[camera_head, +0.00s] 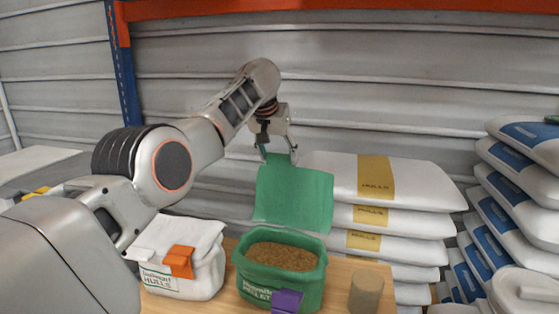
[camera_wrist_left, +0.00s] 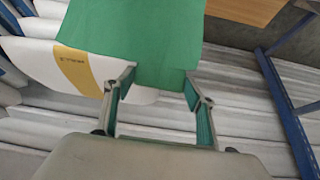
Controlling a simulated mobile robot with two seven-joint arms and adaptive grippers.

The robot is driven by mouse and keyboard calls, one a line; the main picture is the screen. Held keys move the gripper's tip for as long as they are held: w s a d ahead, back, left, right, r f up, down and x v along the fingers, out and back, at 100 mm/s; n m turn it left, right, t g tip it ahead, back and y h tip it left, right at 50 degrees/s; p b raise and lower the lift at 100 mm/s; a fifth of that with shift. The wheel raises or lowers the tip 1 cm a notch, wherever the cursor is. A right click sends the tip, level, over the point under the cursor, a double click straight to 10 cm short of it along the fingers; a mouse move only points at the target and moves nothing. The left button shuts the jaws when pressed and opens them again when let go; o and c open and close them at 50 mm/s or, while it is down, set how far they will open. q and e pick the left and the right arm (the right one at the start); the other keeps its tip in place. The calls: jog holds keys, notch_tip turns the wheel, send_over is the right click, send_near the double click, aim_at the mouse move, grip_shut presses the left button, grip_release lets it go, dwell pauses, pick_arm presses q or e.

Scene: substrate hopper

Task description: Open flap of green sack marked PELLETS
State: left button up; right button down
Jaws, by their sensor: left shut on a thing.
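The green sack marked PELLETS (camera_head: 242,282) stands on the wooden table in the head view. Its top is open and brown pellets (camera_head: 281,257) show inside. Its green flap (camera_head: 293,200) stands raised behind the mouth, with its lower edge near the back rim. My left gripper (camera_head: 279,157) is shut on the flap's upper edge. In the left wrist view the flap (camera_wrist_left: 145,35) fills the space ahead of and between the fingers (camera_wrist_left: 160,80). A purple clip (camera_head: 287,301) sits at the sack's front. My right gripper is not in view.
A white HULLS sack (camera_head: 200,281) with an orange clip (camera_head: 179,261) stands left of the green sack. A tan cylinder (camera_head: 366,291) stands to its right. Stacked white sacks (camera_head: 424,182) lie behind, and more with blue labels (camera_head: 530,187) at right.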

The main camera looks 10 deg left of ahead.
pick_arm(q)
jog(key=shift+w+d+f+b, duration=0.1)
jog(key=shift+f+b, duration=0.2)
jog(key=shift+f, duration=0.55)
jog(key=o, duration=1.6)
jog(key=shift+r, duration=0.2)
